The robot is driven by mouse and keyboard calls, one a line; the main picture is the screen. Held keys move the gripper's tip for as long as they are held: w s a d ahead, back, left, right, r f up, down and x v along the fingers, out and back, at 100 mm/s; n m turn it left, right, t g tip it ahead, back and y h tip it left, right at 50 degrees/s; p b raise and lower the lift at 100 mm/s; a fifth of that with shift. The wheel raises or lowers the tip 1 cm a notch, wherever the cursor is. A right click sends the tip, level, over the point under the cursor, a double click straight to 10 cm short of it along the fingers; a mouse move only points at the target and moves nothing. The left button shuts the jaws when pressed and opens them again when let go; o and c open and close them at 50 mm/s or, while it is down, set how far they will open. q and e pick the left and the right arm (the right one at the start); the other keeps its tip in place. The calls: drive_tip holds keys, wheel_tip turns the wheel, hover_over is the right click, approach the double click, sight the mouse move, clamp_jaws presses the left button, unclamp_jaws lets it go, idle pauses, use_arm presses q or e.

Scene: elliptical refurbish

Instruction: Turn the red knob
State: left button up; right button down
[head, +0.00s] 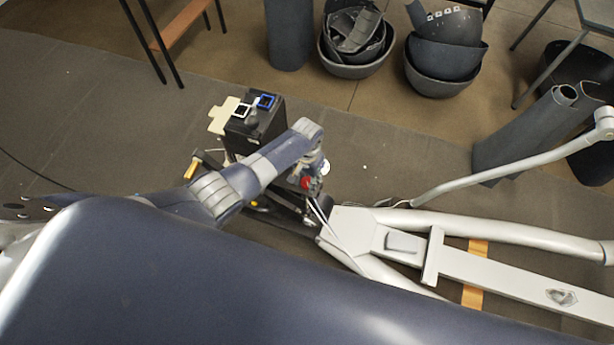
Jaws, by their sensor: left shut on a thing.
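The red knob (307,183) shows as a small red spot on the low, cluttered machine in the middle of the head view. My left arm reaches in from the left and bends down at the wrist. My left gripper (309,179) is at the knob and shut on it. The fingers are small and dark here, and the wrist hides part of them and of the machine. My right gripper is not in view.
A black box (254,128) with blue-framed and white-framed parts stands behind my left forearm. A white metal frame (490,270) with long tubes lies to the right. Dark bowls (440,65) and a grey cylinder (530,130) stand farther back. Grey mat floor is open at upper left.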

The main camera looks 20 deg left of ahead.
sight(307, 182)
use_arm(q)
drive_tip(key=n+p, duration=0.1)
drive_tip(key=n, duration=0.3)
drive_tip(key=shift+n, duration=0.3)
drive_tip(key=shift+n+p, duration=0.4)
drive_tip(key=shift+n, duration=1.5)
drive_tip(key=o, duration=1.1)
drive_tip(key=shift+r, duration=0.1)
wheel_tip(307, 182, up, 12)
drive_tip(key=shift+f, duration=0.1)
